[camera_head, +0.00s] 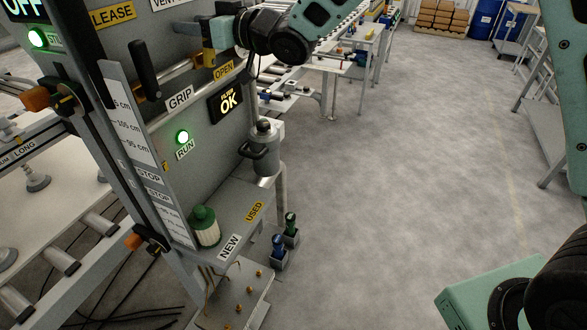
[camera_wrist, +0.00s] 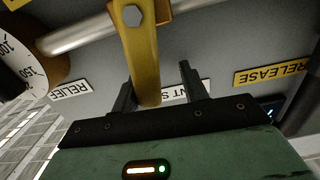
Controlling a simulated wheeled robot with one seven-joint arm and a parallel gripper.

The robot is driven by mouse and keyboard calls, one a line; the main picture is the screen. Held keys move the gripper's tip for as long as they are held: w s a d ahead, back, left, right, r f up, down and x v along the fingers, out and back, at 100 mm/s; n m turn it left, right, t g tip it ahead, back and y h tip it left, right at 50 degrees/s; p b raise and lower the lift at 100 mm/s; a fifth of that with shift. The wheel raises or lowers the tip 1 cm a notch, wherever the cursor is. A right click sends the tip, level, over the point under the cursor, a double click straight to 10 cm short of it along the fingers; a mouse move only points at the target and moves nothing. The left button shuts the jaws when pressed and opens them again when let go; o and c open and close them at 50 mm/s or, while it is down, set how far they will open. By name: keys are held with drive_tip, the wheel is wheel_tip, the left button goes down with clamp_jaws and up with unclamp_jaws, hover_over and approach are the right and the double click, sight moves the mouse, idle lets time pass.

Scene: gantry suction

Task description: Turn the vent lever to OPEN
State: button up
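The yellow vent lever (camera_wrist: 141,52) hangs from a hex bolt in the wrist view and runs down between the fingers of my gripper (camera_wrist: 156,78). The fingers are apart. The lever is close to the left finger, and a gap shows towards the right finger. Whether the left finger touches it I cannot tell. In the head view my gripper (camera_head: 212,42) is at the panel's upper part, beside the yellow lever (camera_head: 187,31). The lever's far end is partly hidden by my gripper.
In the wrist view a RELIEF label (camera_wrist: 72,90), a RELEASE label (camera_wrist: 270,73) and a round gauge (camera_wrist: 20,62) are nearby. In the head view a black handle (camera_head: 144,70) stands left of the lever. A grey canister (camera_head: 263,150) is below.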

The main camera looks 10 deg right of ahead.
drive_tip(key=b+v, duration=0.6)
drive_tip(key=v, duration=1.2)
drive_tip(key=s+f+m+g+h+b, duration=0.1)
drive_tip(key=s+f+h, duration=0.2)
drive_tip(key=f, duration=0.4)
drive_tip(key=s+a+f+m+g+h+b, duration=0.1)
drive_tip(key=s+f+g+h+b, duration=0.1)
drive_tip(key=s+f+h, duration=0.2)
drive_tip(key=s+f+m+g+h+b, duration=0.1)
drive_tip(key=s+f+h, duration=0.2)
drive_tip(key=s+f, duration=0.3)
drive_tip(key=shift+a+f+g+h+b, duration=0.2)
drive_tip(key=shift+f+g+h+b, duration=0.1)
drive_tip(key=shift+f, duration=2.15)
drive_tip(key=shift+s, duration=0.15)
